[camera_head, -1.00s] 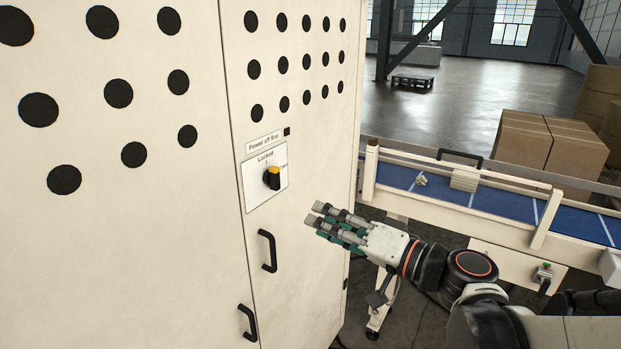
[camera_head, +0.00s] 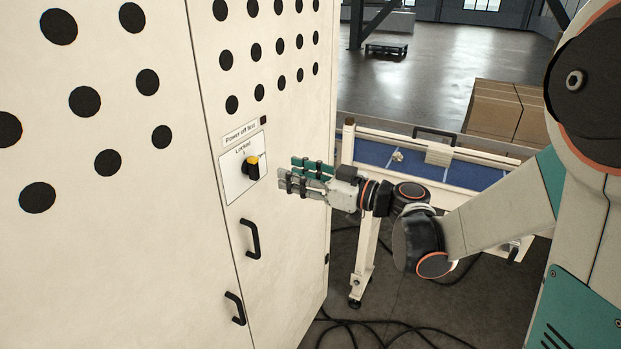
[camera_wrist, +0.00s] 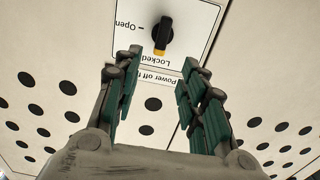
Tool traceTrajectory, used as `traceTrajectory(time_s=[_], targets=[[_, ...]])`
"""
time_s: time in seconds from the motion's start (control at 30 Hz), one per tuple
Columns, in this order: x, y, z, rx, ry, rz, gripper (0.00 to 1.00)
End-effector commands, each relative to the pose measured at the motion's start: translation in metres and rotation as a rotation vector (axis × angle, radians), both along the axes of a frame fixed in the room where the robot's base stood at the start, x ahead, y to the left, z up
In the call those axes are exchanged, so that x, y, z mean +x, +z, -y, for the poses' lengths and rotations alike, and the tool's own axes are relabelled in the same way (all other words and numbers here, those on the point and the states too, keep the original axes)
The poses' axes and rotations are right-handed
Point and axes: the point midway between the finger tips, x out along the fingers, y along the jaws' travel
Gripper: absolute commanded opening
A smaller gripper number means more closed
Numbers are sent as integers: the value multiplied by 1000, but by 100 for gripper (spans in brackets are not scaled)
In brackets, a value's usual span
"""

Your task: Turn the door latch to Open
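The door latch (camera_head: 251,167) is a black knob with a yellow end on a white plate (camera_head: 233,184) of the cabinet door. In the wrist view the latch (camera_wrist: 163,36) shows its yellow end toward the word Locked, with Open printed to the left. My gripper (camera_head: 284,175) is just right of the latch in the head view, its fingers pointing at it. In the wrist view my gripper (camera_wrist: 158,68) has its green-padded fingers spread, with the latch ahead of the gap between them. Nothing is between the fingers, and I see no contact.
Two black door handles (camera_head: 251,239) (camera_head: 236,308) are below the latch. A blue conveyor (camera_head: 375,152) with a pale frame stands behind my arm. Cables (camera_head: 375,325) lie on the floor.

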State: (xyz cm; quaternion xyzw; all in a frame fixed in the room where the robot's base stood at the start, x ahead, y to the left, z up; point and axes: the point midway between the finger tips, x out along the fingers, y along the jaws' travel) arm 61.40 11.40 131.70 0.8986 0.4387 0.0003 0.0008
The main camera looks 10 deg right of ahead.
Motion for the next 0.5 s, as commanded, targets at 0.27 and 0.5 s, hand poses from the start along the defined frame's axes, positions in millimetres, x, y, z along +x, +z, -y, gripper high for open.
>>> traceTrajectory(time_s=[0.27, 0.5], targets=[[31, 0, -41, 1, 3, -1, 38], [50, 0, -65, 1, 1, -1, 38]])
